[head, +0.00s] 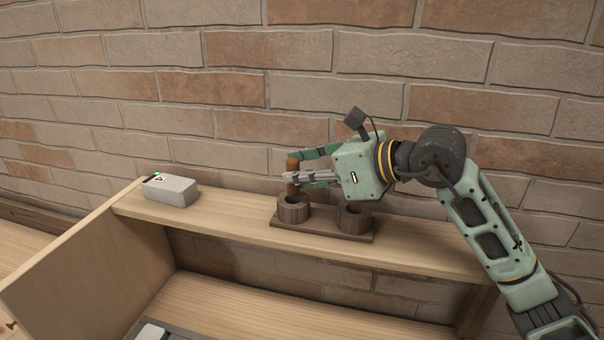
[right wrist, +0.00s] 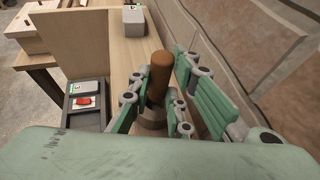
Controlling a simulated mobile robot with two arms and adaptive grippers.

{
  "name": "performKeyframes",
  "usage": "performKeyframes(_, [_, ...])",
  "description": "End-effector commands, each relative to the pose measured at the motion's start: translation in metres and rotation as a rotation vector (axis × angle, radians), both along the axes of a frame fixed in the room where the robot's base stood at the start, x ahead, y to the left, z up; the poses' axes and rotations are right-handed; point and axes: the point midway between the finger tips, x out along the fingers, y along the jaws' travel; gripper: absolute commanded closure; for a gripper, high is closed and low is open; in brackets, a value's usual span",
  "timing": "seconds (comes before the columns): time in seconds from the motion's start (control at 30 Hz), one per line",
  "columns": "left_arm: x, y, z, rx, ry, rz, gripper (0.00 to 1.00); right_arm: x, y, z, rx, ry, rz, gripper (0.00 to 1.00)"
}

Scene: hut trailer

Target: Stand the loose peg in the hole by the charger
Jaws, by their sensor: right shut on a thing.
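The peg (head: 292,164) is a brown wooden cylinder, upright in the fingers of my right gripper (head: 298,176). The peg also shows between the fingers in the right wrist view (right wrist: 160,72). The dark wooden stand (head: 323,226) has two round sockets. The peg is over the left socket (head: 292,210), the one nearer the charger. Its lower end is at the socket's mouth; I cannot tell whether it is inside. The right socket (head: 354,219) looks empty. The charger (head: 171,190), a grey box with a green light, sits left on the shelf. My left gripper is out of view.
The stand and charger rest on a narrow wooden shelf (head: 235,209) against a brick wall (head: 240,90). Bare shelf lies between them. In the right wrist view, a dark box with a red button (right wrist: 86,102) is lower left.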

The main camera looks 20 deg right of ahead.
Motion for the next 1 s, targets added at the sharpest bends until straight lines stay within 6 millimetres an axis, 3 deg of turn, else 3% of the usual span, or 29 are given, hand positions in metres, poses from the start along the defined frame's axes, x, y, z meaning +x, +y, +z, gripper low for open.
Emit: performKeyframes(1.0, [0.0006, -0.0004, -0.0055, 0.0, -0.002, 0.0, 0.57, 0.0, 0.0004, -0.0018, 0.0, 0.0, 0.0, 0.99])
